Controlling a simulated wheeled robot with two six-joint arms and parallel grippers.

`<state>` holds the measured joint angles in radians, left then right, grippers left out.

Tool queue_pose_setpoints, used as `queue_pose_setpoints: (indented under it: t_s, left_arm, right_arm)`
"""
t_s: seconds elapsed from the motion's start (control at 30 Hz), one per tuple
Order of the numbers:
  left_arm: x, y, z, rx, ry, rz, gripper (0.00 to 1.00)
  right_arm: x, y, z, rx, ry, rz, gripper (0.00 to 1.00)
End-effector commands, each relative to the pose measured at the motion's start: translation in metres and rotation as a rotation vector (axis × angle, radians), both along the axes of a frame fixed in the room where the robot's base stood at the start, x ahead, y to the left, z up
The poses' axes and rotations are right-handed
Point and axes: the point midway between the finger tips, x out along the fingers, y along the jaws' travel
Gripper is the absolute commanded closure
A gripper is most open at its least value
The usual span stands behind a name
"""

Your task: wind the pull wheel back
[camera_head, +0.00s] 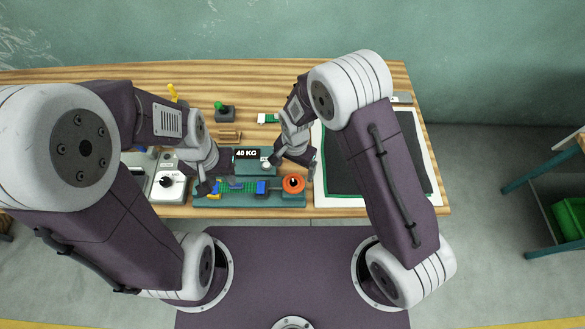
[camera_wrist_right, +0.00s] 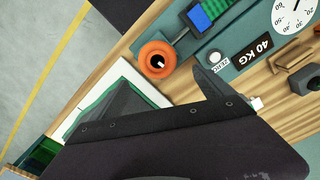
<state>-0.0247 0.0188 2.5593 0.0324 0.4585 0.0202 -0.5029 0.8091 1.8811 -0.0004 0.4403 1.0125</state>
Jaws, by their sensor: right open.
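The orange pull wheel (camera_head: 293,184) sits at the right end of a teal pull tester (camera_head: 235,201) at the table's front edge. It also shows in the right wrist view (camera_wrist_right: 148,54), with a dark centre. A strip of green netting (camera_head: 232,186) lies along the tester between a yellow part at the left and a blue block (camera_head: 262,187) beside the wheel. My right gripper (camera_head: 298,166) is open just behind the wheel, apart from it as far as I can tell. My left gripper (camera_head: 207,188) is at the tester's left end; its fingers are too small to judge.
A "40 KG" display (camera_head: 247,154) stands behind the tester, with a ZERO knob (camera_wrist_right: 214,57) and a round dial (camera_wrist_right: 296,18). A white box with a black knob (camera_head: 171,183) stands left. Dark netting on a white sheet (camera_head: 342,200) lies right.

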Motion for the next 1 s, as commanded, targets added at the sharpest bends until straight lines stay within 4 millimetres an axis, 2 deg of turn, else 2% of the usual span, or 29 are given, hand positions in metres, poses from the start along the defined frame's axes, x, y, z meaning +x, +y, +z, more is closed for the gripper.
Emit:
queue_pose_setpoints:
  t_s: [0.03,0.27,0.6,0.7,1.0]
  left_arm:
    - [0.0,0.0,0.009,0.0,0.001,0.0,0.64]
    - [-0.001,0.0,0.008,0.0,0.002,0.0,0.64]
    - [0.0,0.0,0.03,0.0,0.001,0.0,0.64]
    - [0.0,0.0,0.033,0.0,0.001,0.0,0.64]
    - [0.0,0.0,0.033,0.0,0.001,0.0,0.64]
  right_arm:
    - [-0.007,0.004,0.004,-0.006,0.011,0.018,0.09]
    - [-0.008,0.006,-0.004,-0.007,0.013,0.026,0.09]
    - [-0.009,0.005,-0.067,-0.007,0.014,0.026,0.09]
    - [-0.008,0.005,-0.08,-0.006,0.011,0.026,0.09]
    - [-0.008,0.005,-0.09,-0.005,0.01,0.026,0.09]
